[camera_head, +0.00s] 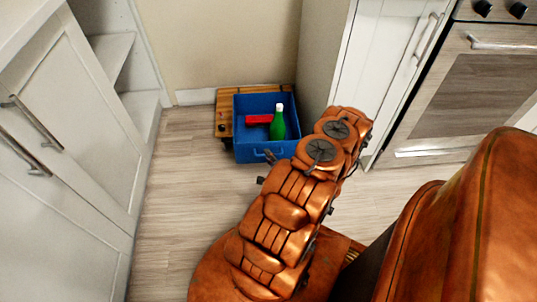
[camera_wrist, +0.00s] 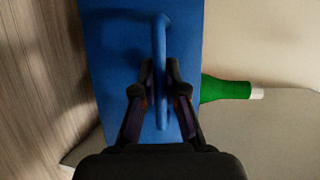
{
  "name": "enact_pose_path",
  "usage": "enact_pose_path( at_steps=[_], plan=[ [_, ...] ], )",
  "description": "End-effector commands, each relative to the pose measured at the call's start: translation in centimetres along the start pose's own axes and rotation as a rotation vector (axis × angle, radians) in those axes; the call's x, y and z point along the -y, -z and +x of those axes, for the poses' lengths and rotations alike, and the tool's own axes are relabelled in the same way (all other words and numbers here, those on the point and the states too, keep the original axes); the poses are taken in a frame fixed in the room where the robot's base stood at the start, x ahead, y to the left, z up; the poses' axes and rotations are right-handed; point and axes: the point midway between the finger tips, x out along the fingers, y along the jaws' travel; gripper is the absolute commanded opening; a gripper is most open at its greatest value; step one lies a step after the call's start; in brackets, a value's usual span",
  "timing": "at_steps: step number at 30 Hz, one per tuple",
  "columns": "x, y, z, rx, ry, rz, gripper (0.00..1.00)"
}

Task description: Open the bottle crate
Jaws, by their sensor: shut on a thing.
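The blue bottle crate (camera_head: 251,153) sits low on the floor against the back wall, pulled out in front of a wooden piece (camera_head: 226,105). A green bottle (camera_head: 278,125) with a white cap stands inside it, beside a red block (camera_head: 259,119). In the wrist view the crate's blue front (camera_wrist: 110,70) fills the middle, and the green bottle (camera_wrist: 226,90) sticks out past its right edge. My gripper (camera_wrist: 160,75) is shut on the blue handle (camera_wrist: 161,35) of the crate front.
White cabinets (camera_head: 75,150) line the left side. An oven (camera_head: 460,95) and a white cabinet (camera_head: 385,60) stand at the right, close to my arm. The wooden floor (camera_head: 180,190) in front of the crate is clear at the left.

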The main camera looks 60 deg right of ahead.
Motion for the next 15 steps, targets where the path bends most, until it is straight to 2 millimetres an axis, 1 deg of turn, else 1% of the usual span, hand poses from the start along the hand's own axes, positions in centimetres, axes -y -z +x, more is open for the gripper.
enact_pose_path(
  at_steps=[2, 3, 10, 15],
  plan=[
    [-0.03, 0.02, 0.0, 0.0, -0.001, 0.0, 0.0],
    [-0.03, 0.03, 0.01, 0.0, -0.001, 0.0, 0.13],
    [-0.02, 0.03, 0.02, 0.0, 0.0, 0.0, 0.37],
    [-0.01, 0.03, 0.02, 0.0, 0.0, 0.0, 0.37]
  ],
)
